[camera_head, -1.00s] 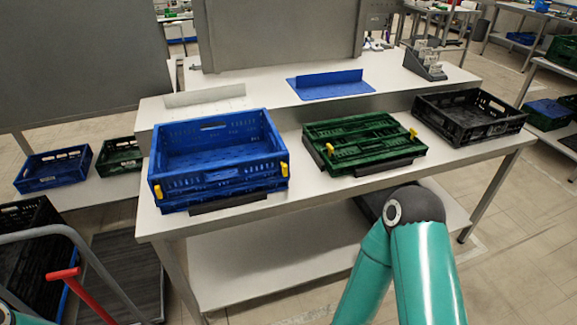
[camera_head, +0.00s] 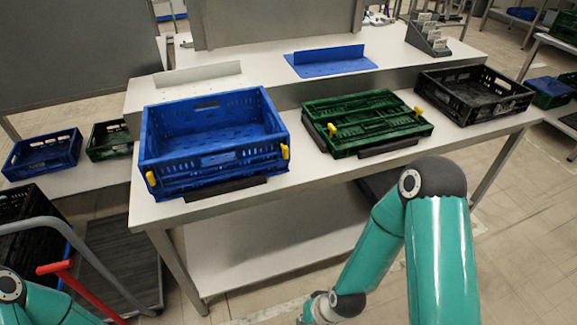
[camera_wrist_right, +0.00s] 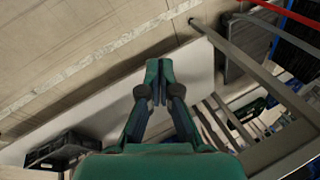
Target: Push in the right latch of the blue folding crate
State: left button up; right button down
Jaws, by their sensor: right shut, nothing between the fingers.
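The blue folding crate (camera_head: 208,113) stands on the near work table with its walls up and its inside empty. Its right yellow latch (camera_head: 285,152) is at the right end of the front wall. Its left yellow latch (camera_head: 151,179) is at the left end. My right gripper (camera_wrist_right: 158,82) is shut and empty in the wrist view, below and in front of the table. My left gripper is out of view; only part of my left arm shows at bottom left.
A folded green crate (camera_head: 366,122) with yellow latches lies right of the blue crate. A black crate (camera_head: 474,93) stands at the table's right end. The space before the table's front edge is open.

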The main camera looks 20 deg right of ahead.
jog(key=w+d+r+m+t+b, duration=0.2)
jog(key=w+m+t+b, duration=0.15)
jog(key=w+b, duration=0.45)
jog(key=m+t+h+b, duration=0.3)
jog(key=m+t+b, duration=0.8)
jog(key=t, duration=0.1)
send_near(287, 154)
jog(key=w, duration=0.7)
jog(key=shift+w+a+f+p, duration=0.1)
jog(key=shift+a+f+p, duration=0.1)
jog(key=shift+p, duration=0.2)
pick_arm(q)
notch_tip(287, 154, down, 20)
pick_arm(e)
jog(key=shift+d, duration=0.1)
